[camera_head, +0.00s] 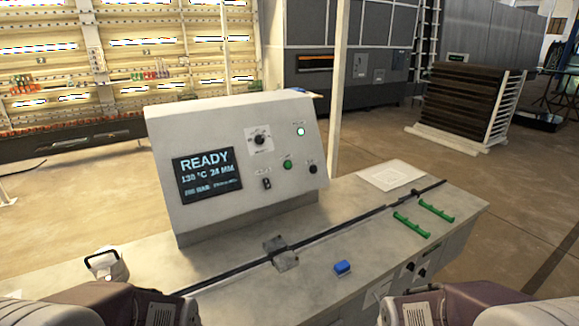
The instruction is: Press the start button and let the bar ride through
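A grey sloped control panel (225,130) stands on a long pale bench. My arm links show at the bottom left and bottom right; neither gripper's fingers show.
A white sheet (391,175) lies at the back right. A small white object with a dark loop (106,265) stands at left. Bare bench surrounds the block.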

